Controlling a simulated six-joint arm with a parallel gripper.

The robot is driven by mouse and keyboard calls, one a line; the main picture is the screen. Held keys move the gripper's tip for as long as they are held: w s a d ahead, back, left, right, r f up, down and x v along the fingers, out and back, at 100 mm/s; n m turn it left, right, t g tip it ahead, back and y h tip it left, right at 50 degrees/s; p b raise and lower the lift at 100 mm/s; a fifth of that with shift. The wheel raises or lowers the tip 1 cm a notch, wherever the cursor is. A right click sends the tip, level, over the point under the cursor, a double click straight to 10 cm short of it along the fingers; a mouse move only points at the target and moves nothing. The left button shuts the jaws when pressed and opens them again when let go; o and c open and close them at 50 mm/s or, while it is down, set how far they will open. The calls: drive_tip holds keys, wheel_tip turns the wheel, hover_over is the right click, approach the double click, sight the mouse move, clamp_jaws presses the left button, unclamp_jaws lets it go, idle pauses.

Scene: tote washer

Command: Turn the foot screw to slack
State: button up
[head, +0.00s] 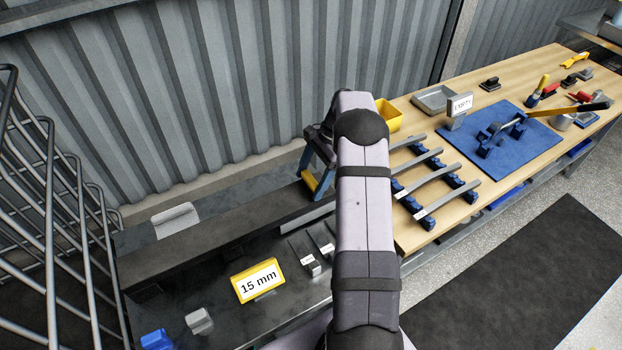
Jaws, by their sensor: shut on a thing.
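My arm rises through the middle of the head view and bends away at its top, toward the wall. A yellow-framed card (258,281) reading "15 mm" stands on the dark surface left of my arm.
A wooden bench (419,235) at right holds several labelled grey bars on blue rests, a yellow bin (387,116), a grey tray (434,99) and a blue mat (530,148) with tools. A metal rack (48,200) stands at left. A corrugated wall (200,90) closes the back.

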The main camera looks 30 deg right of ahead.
drive_tip(key=shift+r, duration=0.1)
idle(0.4)
drive_tip(key=o, duration=1.1)
drive_tip(key=shift+c, duration=0.2)
drive_tip(key=b+v, duration=0.2)
drive_tip(key=v, duration=0.5)
drive_tip(key=shift+r, duration=0.15)
